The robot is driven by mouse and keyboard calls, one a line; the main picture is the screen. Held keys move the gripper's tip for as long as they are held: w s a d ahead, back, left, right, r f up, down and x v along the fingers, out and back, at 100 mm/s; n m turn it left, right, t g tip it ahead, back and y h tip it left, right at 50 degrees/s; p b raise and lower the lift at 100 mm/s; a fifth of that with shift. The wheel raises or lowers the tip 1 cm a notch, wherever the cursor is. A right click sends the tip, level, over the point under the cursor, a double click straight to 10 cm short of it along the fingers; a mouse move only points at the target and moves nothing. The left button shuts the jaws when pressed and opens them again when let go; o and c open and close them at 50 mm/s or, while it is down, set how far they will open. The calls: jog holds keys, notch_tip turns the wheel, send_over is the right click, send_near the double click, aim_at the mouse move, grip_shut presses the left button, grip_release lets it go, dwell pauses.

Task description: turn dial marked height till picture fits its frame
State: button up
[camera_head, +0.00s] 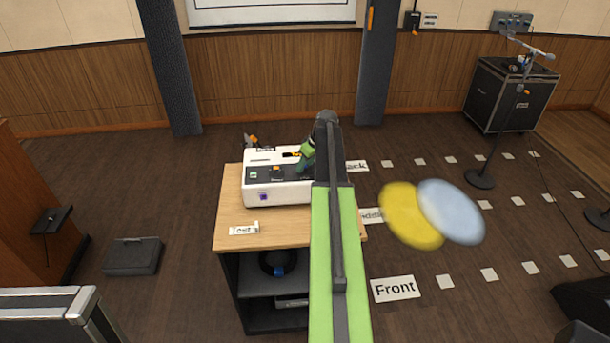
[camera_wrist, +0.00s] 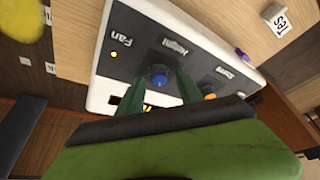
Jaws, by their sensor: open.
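The white control box (camera_head: 276,192) stands on a small wooden-topped table. In the wrist view its dark panel carries a blue dial (camera_wrist: 158,76) beside the label "Height" (camera_wrist: 174,46). My gripper (camera_wrist: 160,80) is open, with one green finger on either side of the blue dial. I cannot tell whether the fingers touch it. In the head view my gripper (camera_head: 307,152) is over the right part of the box, and my arm hides the box's right end. The framed screen (camera_head: 270,14) on the back wall is cut off at the top, so the picture's fit does not show.
An orange dial (camera_wrist: 209,97) sits on the same panel, close to one finger. The label "Fan" (camera_wrist: 118,35) is at the other end. A small word block (camera_head: 244,229) lies on the wooden tabletop (camera_head: 228,205). Yellow (camera_head: 405,215) and pale blue (camera_head: 455,212) discs show at right.

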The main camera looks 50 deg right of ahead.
jog(key=shift+f, duration=0.1)
grip_shut()
dwell(0.3)
jog(key=shift+m, duration=0.3)
grip_release()
